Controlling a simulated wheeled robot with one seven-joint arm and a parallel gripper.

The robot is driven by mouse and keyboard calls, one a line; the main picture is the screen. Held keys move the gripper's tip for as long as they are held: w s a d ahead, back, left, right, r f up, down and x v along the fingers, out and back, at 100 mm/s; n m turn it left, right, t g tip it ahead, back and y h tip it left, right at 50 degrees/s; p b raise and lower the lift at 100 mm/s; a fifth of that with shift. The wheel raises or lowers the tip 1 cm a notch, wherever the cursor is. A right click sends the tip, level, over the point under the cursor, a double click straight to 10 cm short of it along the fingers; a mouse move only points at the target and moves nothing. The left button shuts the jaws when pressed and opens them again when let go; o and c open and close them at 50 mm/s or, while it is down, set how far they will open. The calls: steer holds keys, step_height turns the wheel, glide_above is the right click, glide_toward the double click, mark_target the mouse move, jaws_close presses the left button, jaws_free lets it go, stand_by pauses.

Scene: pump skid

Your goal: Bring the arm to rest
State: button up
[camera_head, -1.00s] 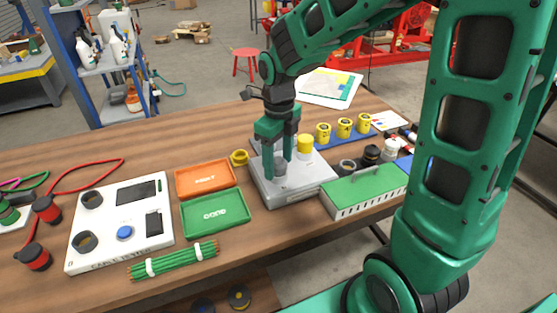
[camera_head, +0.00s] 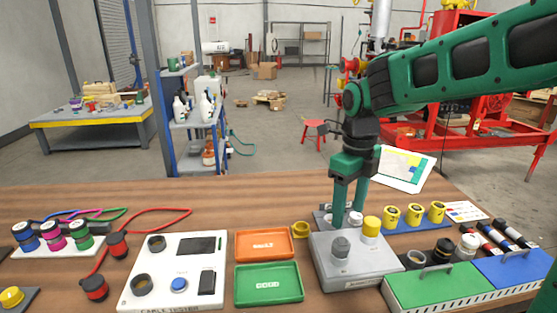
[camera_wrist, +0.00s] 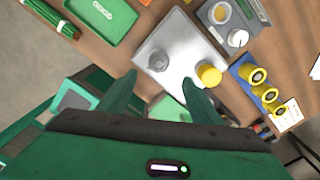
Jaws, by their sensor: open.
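My gripper (camera_head: 347,222) points down over the grey metal box (camera_head: 352,262) on the wooden bench. Its two green fingers are apart with nothing between them. In the wrist view my gripper (camera_wrist: 160,92) is open below the same grey box (camera_wrist: 180,50). A grey knob (camera_head: 341,247) and a yellow cap (camera_head: 371,227) stand on the box, one to the front left and one to the right of the fingers. Whether the fingertips touch anything cannot be told.
A white cable tester (camera_head: 178,275), an orange tray (camera_head: 263,244) and a green tray (camera_head: 268,283) lie left of the box. Yellow cups (camera_head: 414,214) stand on a blue strip to the right. A green-lidded box (camera_head: 440,285) is at front right. Above the bench is free room.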

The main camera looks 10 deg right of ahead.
steer(key=s+d+f+n, duration=0.2)
steer(key=s+d+n, duration=0.6)
steer(key=s+n, duration=0.3)
steer(key=s+d+f+n, duration=0.3)
steer(key=s+d+n, duration=0.6)
steer(key=s+n, duration=0.2)
steer(key=shift+s+d+n, duration=0.15)
steer(key=shift+s+n, duration=0.25)
steer(key=shift+s, duration=0.2)
steer(key=shift+w+f, duration=0.3)
steer(key=shift+w, duration=0.35)
